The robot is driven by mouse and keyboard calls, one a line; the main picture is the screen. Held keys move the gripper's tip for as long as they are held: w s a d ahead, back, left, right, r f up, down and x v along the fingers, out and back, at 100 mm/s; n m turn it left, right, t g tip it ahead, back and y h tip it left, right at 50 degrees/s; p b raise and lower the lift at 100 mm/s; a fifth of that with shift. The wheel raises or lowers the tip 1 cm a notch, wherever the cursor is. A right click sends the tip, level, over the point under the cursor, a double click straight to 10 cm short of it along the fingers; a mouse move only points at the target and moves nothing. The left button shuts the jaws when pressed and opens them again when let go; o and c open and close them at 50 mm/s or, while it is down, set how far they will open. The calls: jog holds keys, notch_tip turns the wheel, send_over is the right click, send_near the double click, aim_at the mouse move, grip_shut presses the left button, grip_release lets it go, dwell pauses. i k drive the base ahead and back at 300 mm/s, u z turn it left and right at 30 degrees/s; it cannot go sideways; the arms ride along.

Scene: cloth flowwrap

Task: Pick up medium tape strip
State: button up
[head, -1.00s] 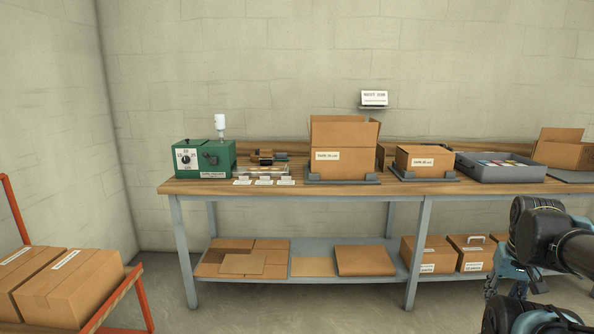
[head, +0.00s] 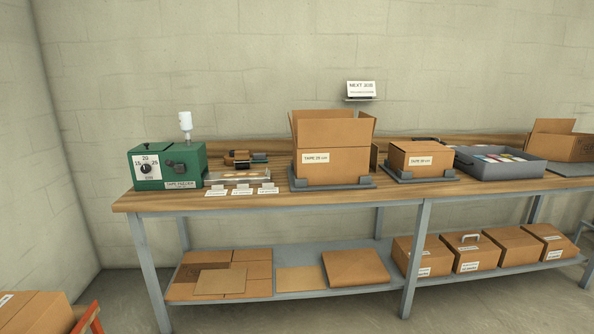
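A clear, pale rack (head: 238,174) lies on the bench beside the green tape feeder (head: 170,165). Three small white label cards stand along its front: a left card (head: 218,191), a middle card (head: 243,190) and a right card (head: 267,188). The card text is too small to read. Any tape strips on the rack are too small to tell apart, so I cannot pick out the medium one. My gripper is not in view.
An open carton (head: 332,165) marked "TAPE 25 cm" and a smaller carton (head: 421,161) stand on the wooden bench (head: 280,195). A dark tape dispenser (head: 243,157) lies behind the rack. A grey tray (head: 500,168) is at right.

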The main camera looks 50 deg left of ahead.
aim_at(261, 173)
jog(key=z, duration=1.2)
jog(key=k, duration=1.7)
jog(key=u, duration=2.6)
jog(key=i, duration=0.8)
jog(key=u, duration=0.1)
